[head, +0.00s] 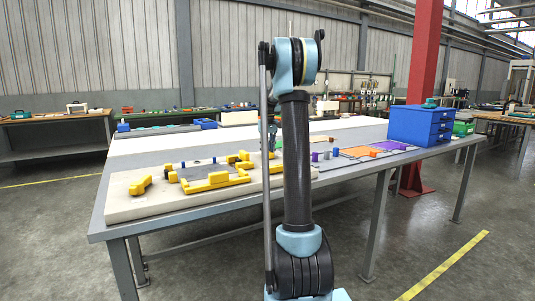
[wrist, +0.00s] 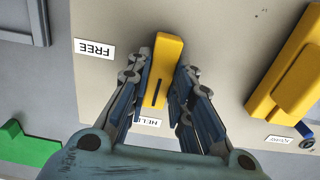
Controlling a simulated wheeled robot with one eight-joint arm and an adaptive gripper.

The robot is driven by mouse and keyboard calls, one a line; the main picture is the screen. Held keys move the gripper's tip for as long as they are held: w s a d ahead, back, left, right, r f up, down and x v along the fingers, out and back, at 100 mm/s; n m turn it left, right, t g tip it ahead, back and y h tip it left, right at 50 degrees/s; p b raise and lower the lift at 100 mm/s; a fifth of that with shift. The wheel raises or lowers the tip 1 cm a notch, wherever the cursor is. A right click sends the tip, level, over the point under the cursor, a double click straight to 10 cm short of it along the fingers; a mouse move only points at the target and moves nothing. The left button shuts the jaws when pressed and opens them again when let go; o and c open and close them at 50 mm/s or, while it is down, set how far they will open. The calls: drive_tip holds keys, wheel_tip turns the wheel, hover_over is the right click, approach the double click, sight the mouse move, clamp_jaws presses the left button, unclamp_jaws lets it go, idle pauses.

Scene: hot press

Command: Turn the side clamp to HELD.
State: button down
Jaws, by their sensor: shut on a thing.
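The side clamp (wrist: 169,52) is a yellow bar with a black line on its lower part, on a beige board (wrist: 225,60). My gripper (wrist: 162,80) has a dark finger on each side of the bar and is shut on it. The bar stands nearly upright in the wrist view, its black-lined end towards the partly hidden HELD label (wrist: 149,121). The FREE label (wrist: 95,49) is to the left, upside down and clear of the bar.
A larger yellow block (wrist: 290,75) with a small label beside it is at the right of the wrist view. A green piece (wrist: 28,146) lies at lower left. In the head view, yellow fixtures (head: 217,180) sit on the board and a blue drawer box (head: 420,125) stands at right.

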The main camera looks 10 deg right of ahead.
drive_tip(key=shift+w, duration=0.1)
idle(0.3)
drive_tip(key=c, duration=1.4)
unclamp_jaws()
wheel_tip(320, 180, up, 12)
